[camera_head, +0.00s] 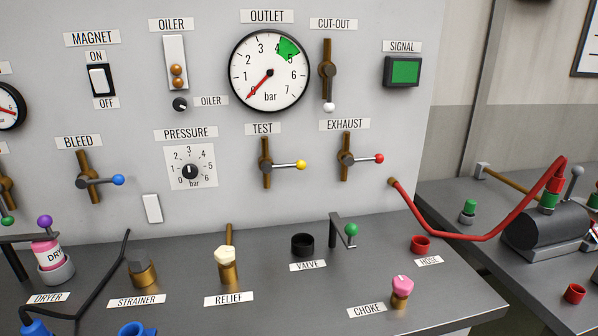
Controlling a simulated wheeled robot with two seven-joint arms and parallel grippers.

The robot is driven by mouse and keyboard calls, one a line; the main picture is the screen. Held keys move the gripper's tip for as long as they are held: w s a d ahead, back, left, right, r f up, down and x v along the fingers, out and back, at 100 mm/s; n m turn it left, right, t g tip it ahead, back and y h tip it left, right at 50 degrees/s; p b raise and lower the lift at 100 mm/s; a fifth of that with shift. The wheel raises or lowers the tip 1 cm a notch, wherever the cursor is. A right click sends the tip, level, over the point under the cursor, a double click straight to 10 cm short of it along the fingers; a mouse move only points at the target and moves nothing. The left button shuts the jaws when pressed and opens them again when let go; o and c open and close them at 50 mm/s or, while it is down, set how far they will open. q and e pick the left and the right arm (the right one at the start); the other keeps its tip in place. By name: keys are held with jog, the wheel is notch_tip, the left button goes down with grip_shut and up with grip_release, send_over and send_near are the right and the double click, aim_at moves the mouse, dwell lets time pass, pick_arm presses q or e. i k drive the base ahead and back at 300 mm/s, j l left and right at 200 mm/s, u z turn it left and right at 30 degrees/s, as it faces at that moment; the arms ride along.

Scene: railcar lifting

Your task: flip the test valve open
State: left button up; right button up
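The test valve (266,168) is on the grey panel under the TEST label (263,129). Its body sits on a vertical brass pipe. Its lever points right, level across the pipe, and ends in a yellow knob (301,165). The outlet gauge (269,70) above it has its needle at the low end, near 0. Neither of my grippers shows in the head view, and nothing covers the test valve.
The exhaust valve (347,160) with a red knob is close to the right of the test valve. The pressure dial (190,169) is to its left. Below, a relief valve (227,263) and black cup (303,244) stand on the bench. A red hose (470,238) runs right.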

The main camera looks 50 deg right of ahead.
aim_at(267, 167)
jog(key=z, duration=1.5)
